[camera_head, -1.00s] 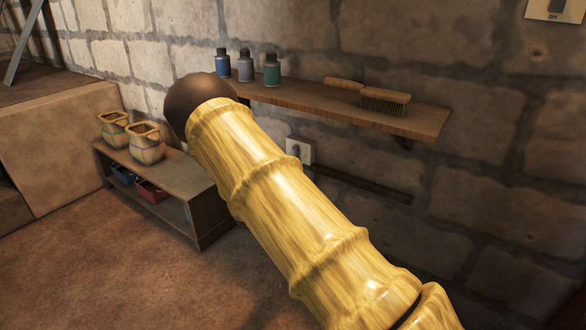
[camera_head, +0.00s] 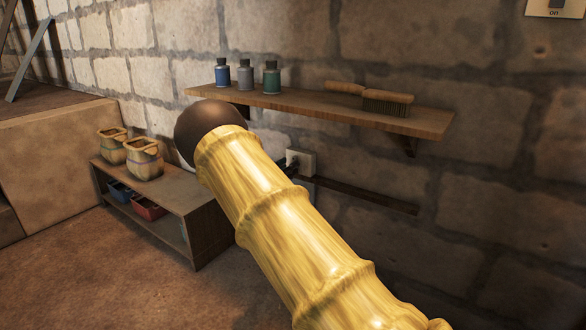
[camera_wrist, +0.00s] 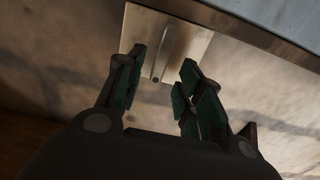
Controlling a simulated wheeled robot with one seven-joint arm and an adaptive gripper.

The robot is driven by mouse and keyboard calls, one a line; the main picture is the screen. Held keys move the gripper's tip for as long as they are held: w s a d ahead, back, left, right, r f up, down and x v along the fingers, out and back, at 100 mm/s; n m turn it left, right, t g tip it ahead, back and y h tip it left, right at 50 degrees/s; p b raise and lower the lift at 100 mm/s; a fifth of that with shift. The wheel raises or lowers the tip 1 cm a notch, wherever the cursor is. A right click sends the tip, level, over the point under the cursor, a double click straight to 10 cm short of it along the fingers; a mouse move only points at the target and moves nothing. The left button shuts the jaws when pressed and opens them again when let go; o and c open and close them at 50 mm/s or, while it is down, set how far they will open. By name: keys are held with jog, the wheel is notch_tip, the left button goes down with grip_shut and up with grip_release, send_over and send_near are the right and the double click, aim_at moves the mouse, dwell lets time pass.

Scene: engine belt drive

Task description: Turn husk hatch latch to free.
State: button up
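A light metal plate (camera_wrist: 188,42) with a narrow upright bar (camera_wrist: 160,56), which looks like the latch handle, shows at the top of the wrist view. My gripper (camera_wrist: 160,79) is open, with its dark green-padded fingers spread on the left and right of the bar's lower part. Whether a finger touches the bar I cannot tell. The latch and my gripper do not show in the head view, where my yellow ribbed arm fills the middle.
In the head view a wooden wall shelf (camera_head: 320,108) holds several bottles and a brush (camera_head: 386,102). Below are a wall socket (camera_head: 300,160) and a low cabinet (camera_head: 208,222) with two jugs (camera_head: 144,160). Floor is clear at the lower left.

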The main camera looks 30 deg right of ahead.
jog(key=shift+b+x, duration=0.4)
jog(key=shift+x, duration=1.6)
grip_shut()
